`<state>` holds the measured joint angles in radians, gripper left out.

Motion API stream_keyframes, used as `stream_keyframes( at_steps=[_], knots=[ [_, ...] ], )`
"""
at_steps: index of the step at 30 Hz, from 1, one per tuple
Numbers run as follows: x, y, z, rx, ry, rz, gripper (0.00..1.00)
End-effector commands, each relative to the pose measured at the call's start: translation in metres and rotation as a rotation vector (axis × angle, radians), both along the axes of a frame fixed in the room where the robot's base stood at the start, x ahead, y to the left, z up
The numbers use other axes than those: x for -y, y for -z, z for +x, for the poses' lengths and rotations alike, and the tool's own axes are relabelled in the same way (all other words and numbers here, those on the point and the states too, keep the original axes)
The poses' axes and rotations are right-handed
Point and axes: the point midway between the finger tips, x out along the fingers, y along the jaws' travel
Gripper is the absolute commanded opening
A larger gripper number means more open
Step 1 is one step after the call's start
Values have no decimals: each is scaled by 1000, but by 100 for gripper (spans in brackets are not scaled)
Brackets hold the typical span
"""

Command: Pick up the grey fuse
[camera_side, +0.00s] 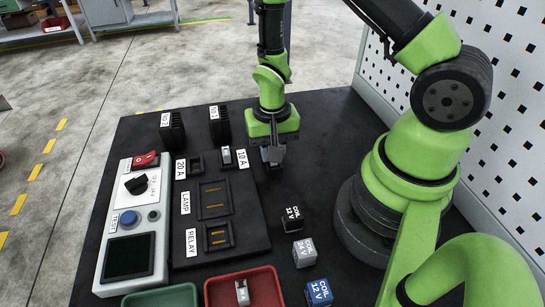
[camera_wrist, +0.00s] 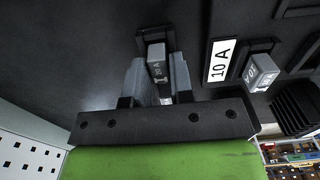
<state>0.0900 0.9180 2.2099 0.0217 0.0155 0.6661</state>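In the wrist view, a small grey fuse (camera_wrist: 157,62) with a printed rating stands between the dark fingertips of my gripper (camera_wrist: 157,44). The fingertips appear to press on both its sides. In the side view, my gripper (camera_side: 272,158) points down, low over the black table just right of the 10 A label, and hides this fuse. Whether the fuse touches the table is hidden. A second grey fuse (camera_side: 227,155) sits beside the 10 A label and also shows in the wrist view (camera_wrist: 262,70).
The black panel (camera_side: 255,222) has the 20 A socket (camera_side: 196,164), lamp socket (camera_side: 214,199) and relay socket (camera_side: 218,237). Several coil blocks, including a black one (camera_side: 292,219), stand right of it. A red tray (camera_side: 215,292) and green tray (camera_side: 160,297) are at the front.

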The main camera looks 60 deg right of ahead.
Motion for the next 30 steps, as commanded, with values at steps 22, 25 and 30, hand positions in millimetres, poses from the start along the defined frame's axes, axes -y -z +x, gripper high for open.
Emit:
stream_keyframes(
  at_steps=[22,25,30],
  knots=[
    [0,-30,1,6,0,0,0],
    [0,-47,1,6,-1,-1,0],
    [0,-76,1,6,-1,-1,0]
  ],
)
